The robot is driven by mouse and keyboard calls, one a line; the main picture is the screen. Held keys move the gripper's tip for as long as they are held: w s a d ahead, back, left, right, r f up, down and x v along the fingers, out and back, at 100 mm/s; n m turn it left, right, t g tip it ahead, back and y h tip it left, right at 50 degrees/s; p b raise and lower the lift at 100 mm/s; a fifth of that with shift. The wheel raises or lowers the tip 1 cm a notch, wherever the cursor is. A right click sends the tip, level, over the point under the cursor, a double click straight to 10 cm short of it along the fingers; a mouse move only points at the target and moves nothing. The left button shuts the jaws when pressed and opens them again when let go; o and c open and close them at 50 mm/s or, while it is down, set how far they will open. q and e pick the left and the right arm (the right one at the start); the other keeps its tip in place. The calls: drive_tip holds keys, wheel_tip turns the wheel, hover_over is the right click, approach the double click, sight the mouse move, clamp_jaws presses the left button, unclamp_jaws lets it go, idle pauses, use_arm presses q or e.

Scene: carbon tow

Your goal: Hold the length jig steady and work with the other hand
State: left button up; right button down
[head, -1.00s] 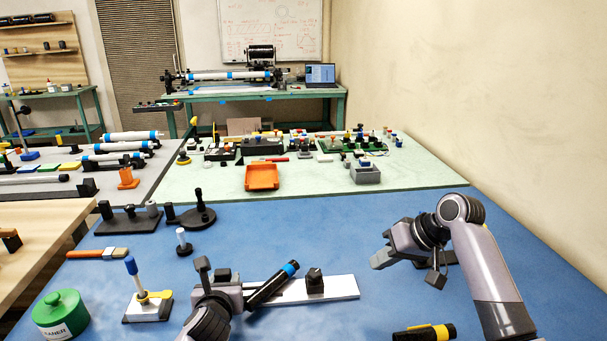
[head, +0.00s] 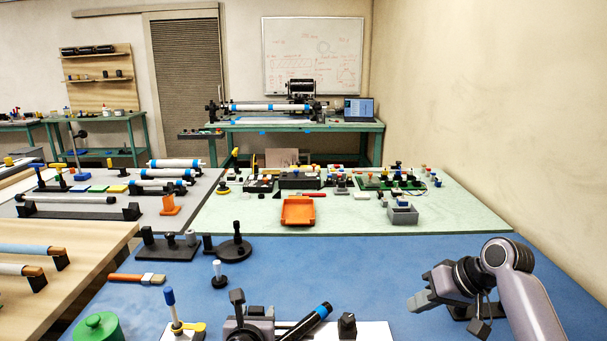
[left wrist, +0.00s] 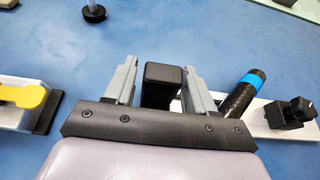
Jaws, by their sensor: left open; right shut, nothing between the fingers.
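The length jig is a pale flat bar (head: 374,330) at the bottom of the head view, with a black knobbed block (head: 347,325) near its right end. It also shows in the left wrist view (left wrist: 270,119). A black tube with a blue band (left wrist: 238,92) lies slanted over it. My left gripper (head: 248,322) is open at the jig's left part. In the left wrist view, a black block (left wrist: 163,88) stands between its fingers (left wrist: 162,72), with gaps visible on both sides. My right gripper (head: 418,302) is shut and empty above the blue mat, apart from the jig.
The blue mat's centre (head: 330,270) is clear.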

use_arm(q)
drive_tip(key=o, duration=0.5)
drive_tip(key=shift+o, duration=0.2)
